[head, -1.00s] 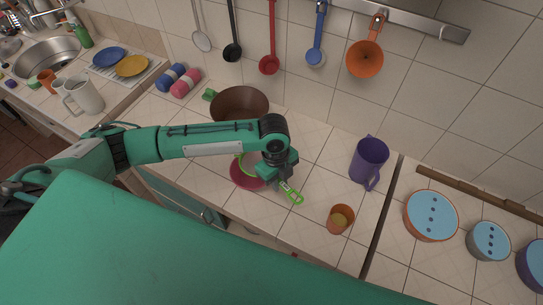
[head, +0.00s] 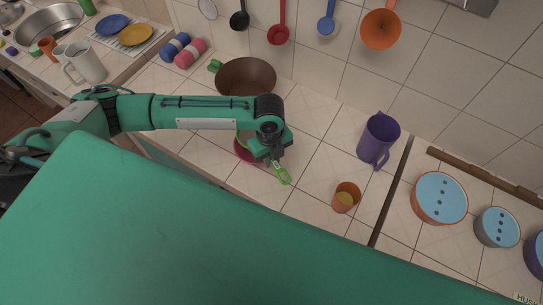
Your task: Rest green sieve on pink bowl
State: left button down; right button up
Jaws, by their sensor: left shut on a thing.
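The green sieve (head: 285,177) shows mainly as a looped handle, with part of a green rim at the left of my gripper. My left gripper (head: 274,161) is shut on the sieve at its handle. The pink bowl (head: 241,153) stands on the counter under my left arm, and its right side is hidden by the gripper. The sieve's rim appears at or over the bowl's far edge; I cannot tell whether it touches. My right gripper is not in view.
A brown colander-like bowl (head: 246,76) stands behind my left arm. A purple jug (head: 378,139) and an orange cup (head: 345,197) stand to the right. Blue-lidded containers (head: 439,197) are farther right. Utensils hang on the wall. Counter between gripper and jug is clear.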

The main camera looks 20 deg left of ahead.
pick_arm(q)
jog(key=shift+f+b, duration=0.35)
jog(key=shift+f, duration=0.25)
jog(key=shift+f+b, duration=0.35)
jog(key=shift+f, duration=1.45)
jog(key=shift+f, duration=0.3)
jog(key=c, duration=1.2)
grip_release()
jog(key=shift+c, duration=0.2)
